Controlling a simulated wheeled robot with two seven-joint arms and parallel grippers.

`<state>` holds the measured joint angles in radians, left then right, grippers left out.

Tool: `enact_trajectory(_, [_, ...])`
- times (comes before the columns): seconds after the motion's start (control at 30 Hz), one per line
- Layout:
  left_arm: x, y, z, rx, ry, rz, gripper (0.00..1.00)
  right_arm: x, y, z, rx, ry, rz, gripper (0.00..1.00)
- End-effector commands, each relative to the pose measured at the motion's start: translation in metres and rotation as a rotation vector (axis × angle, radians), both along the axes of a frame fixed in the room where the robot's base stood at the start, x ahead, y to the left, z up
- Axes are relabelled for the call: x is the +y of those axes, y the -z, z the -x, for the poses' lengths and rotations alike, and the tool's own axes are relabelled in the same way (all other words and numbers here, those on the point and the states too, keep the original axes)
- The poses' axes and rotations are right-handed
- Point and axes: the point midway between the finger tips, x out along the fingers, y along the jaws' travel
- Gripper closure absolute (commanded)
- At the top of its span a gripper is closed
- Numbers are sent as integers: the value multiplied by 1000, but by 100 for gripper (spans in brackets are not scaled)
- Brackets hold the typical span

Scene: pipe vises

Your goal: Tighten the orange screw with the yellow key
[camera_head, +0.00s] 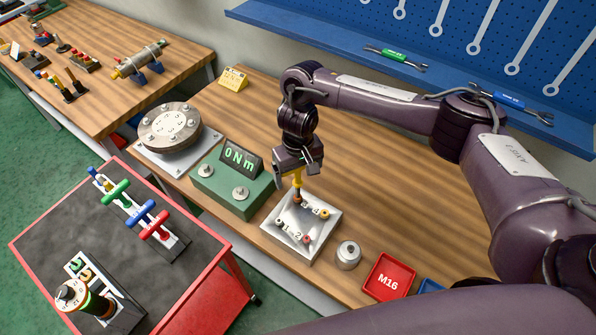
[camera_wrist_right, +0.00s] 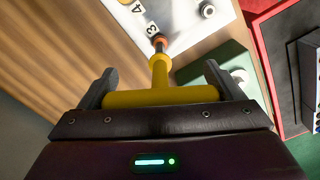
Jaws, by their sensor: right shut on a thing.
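My right gripper (camera_head: 298,166) is shut on the crossbar of the yellow T-shaped key (camera_head: 298,181). In the right wrist view the key (camera_wrist_right: 160,97) lies across between the two fingers, its shank pointing away. Its dark tip meets an orange screw (camera_wrist_right: 160,40) beside the number 3 on a white plate (camera_wrist_right: 181,12). Whether the tip is fully seated cannot be told. In the head view the key stands nearly upright over the back corner of the white plate (camera_head: 286,247). A yellow-orange screw (camera_head: 324,213) and a red one (camera_head: 307,239) also sit there. My left gripper is not in view.
A green box with a display reading 0 Nm (camera_head: 233,184) stands left of the plate. A metal knob (camera_head: 348,255) and a red M16 tray (camera_head: 389,276) lie to the right. A tool cart (camera_head: 70,220) stands in front at left.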

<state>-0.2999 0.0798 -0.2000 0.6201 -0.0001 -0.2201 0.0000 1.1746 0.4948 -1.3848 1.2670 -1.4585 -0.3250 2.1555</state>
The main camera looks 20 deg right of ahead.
Motion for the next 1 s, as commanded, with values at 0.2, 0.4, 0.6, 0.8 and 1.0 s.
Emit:
enact_trajectory(0.2, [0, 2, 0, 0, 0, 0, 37, 0, 4, 0, 0, 0, -1, 38])
enact_trajectory(0.4, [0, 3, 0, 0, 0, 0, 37, 0, 7, 0, 0, 0, -1, 38])
enact_trajectory(0.6, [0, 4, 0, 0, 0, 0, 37, 1, 9, 0, 0, 0, -1, 38])
enact_trajectory(0.8, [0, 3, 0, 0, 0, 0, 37, 0, 9, 0, 0, 0, -1, 38])
enact_trajectory(1.0, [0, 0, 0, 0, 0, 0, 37, 0, 10, 0, 1, -1, 0, 38])
